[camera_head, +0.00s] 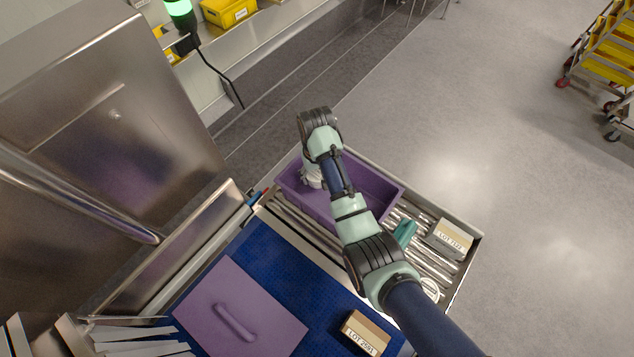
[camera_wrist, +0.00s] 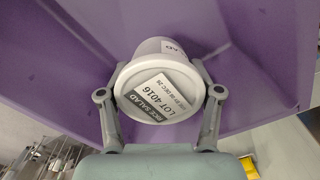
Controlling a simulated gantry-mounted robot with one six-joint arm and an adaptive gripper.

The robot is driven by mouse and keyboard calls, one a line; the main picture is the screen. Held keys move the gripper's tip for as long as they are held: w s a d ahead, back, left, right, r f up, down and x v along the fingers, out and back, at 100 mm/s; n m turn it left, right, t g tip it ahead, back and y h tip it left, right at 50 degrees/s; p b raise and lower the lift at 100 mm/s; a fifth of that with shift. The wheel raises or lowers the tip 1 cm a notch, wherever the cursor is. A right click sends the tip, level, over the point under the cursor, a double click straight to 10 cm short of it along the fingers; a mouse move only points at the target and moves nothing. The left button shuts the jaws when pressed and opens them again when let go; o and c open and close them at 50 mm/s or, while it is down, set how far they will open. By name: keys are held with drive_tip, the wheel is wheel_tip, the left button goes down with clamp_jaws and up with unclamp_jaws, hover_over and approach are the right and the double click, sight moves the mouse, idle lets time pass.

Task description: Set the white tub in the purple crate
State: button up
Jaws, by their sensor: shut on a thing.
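The white tub (camera_wrist: 158,92) fills the middle of the wrist view, its round lid toward the camera with a rice salad label marked LOT 4016. My gripper (camera_wrist: 159,70) has a finger on each side of it and is shut on it. In the head view the tub (camera_head: 312,178) shows as a small white shape below my wrist, over the left part of the purple crate (camera_head: 372,184). Purple crate surfaces (camera_wrist: 250,60) surround the tub in the wrist view. I cannot tell whether the tub touches the crate floor. My arm hides part of the crate.
The crate stands on a metal roller section with a raised edge. Boxes marked LOT 7122 (camera_head: 452,238) and LOT 2581 (camera_head: 366,333), plus a teal item (camera_head: 404,234), lie nearby. A purple lid-like panel (camera_head: 238,305) lies on the blue belt (camera_head: 275,262). The metal tunnel (camera_head: 120,120) stands left.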

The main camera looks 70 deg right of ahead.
drive_tip(key=shift+f, duration=2.25)
drive_tip(key=shift+f, duration=0.15)
drive_tip(key=o, duration=1.7)
wheel_tip(320, 180, up, 12)
drive_tip(key=shift+r+p, duration=0.25)
drive_tip(key=shift+p, duration=0.6)
drive_tip(key=shift+f, duration=0.1)
